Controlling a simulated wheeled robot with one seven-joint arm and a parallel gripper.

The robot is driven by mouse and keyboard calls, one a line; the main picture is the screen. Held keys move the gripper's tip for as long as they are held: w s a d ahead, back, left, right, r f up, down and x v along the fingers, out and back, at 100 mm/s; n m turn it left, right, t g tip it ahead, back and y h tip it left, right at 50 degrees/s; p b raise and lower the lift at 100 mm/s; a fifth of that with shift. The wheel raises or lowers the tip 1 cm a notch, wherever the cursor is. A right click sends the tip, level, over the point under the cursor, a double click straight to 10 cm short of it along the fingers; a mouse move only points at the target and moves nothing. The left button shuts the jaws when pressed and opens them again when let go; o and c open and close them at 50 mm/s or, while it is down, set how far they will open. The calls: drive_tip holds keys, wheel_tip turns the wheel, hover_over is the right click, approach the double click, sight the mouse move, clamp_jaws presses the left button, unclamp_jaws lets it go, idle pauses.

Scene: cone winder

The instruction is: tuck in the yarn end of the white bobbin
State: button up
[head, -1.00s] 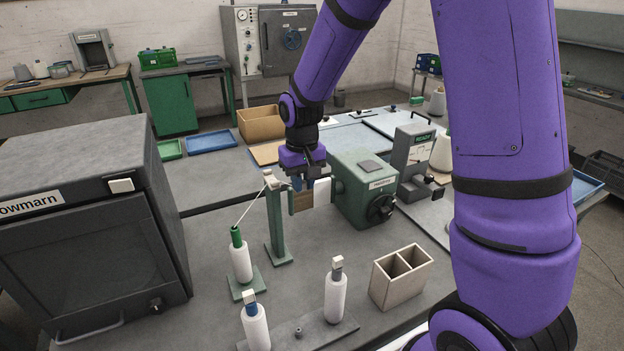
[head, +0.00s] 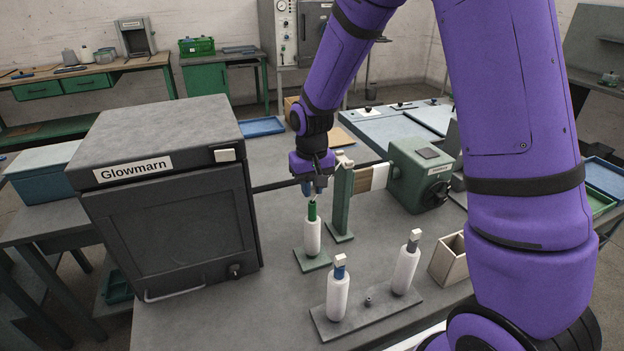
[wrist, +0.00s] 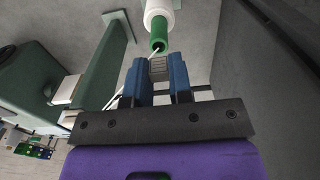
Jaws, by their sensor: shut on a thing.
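My gripper (head: 313,192) is just above a white bobbin (head: 312,237) with a green tip, upright on a small green base. In the wrist view its blue fingers (wrist: 158,68) are closed around a small grey block (wrist: 158,70), next to the green tip (wrist: 159,35); whether they touch the tip I cannot tell. A white yarn strand (wrist: 122,91) runs from near the tip towards the left. Another white yarn package (head: 379,177) sits between the green post (head: 341,205) and the green winder (head: 418,180).
White bobbins with a blue tip (head: 337,299) and a grey tip (head: 405,271) stand on a grey plate at the front, each topped by a pale cube. The dark Glowmarn cabinet (head: 180,225) stands close at left. A beige bin (head: 452,262) is at right.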

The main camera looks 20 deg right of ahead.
drive_tip(key=shift+f, duration=0.5)
drive_tip(key=shift+f, duration=0.5)
idle(1.2)
drive_tip(key=o, duration=1.2)
drive_tip(key=shift+r, duration=0.15)
drive_tip(key=shift+r, duration=3.35)
